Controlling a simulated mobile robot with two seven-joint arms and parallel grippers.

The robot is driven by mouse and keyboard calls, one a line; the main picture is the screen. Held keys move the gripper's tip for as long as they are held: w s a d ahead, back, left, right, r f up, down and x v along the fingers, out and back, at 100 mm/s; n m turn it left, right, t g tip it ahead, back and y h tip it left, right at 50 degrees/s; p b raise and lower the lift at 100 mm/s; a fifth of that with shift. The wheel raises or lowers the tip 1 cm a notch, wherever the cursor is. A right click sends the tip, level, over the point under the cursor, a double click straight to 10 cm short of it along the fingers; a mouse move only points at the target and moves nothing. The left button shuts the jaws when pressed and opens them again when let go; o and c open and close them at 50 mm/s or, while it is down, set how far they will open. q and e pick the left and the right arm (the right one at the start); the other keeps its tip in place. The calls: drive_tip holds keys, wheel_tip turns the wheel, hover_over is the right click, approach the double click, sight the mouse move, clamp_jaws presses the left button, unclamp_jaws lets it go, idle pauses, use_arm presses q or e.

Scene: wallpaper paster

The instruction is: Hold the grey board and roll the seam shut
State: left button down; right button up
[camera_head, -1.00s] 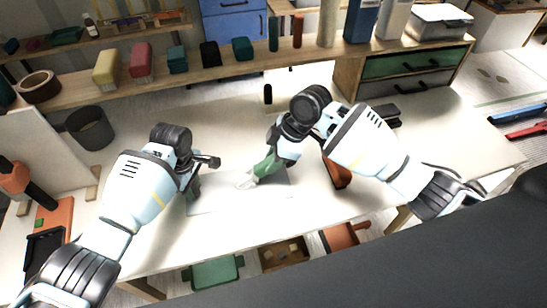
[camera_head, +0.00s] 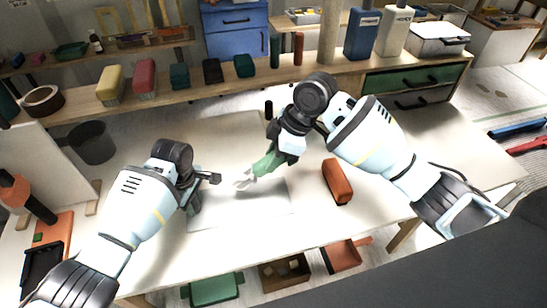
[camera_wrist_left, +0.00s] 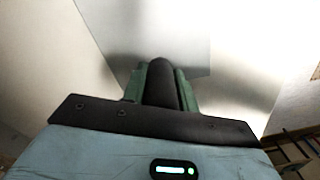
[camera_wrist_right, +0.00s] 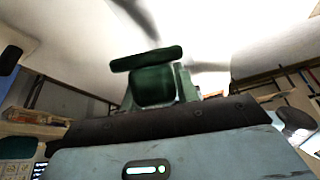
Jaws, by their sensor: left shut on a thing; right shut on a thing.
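The grey board (camera_head: 240,212) lies flat on the pale worktable. My left gripper (camera_head: 195,198) is shut at the board's left edge. In the left wrist view a dark rounded piece (camera_wrist_left: 161,85) shows between its green fingers, and the board (camera_wrist_left: 165,35) lies beyond. My right gripper (camera_head: 277,148) is shut on the roller (camera_head: 263,165), which has a green handle and a pale tip pointing down-left over the board's back part. The green handle also shows in the right wrist view (camera_wrist_right: 152,85). Whether the tip touches the surface, and where the seam runs, I cannot tell.
An orange-brown block (camera_head: 337,181) lies right of the board. A dark grey bin (camera_head: 91,142) stands at the left, near an upright white panel (camera_head: 48,155). A shelf with coloured blocks (camera_head: 145,77) runs along the back. The table's right part is clear.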

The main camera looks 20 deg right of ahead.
use_arm(q)
drive_tip(key=shift+s+f, duration=0.15)
drive_tip(key=shift+f, duration=0.1)
use_arm(e)
drive_tip(key=c, duration=0.4)
use_arm(q)
drive_tip(key=c, duration=1)
unclamp_jaws()
drive_tip(key=shift+r, duration=0.2)
drive_tip(key=shift+w+r, duration=0.2)
drive_tip(key=shift+r, duration=0.25)
wheel_tip(320, 180, up, 11)
drive_tip(key=shift+s, duration=0.1)
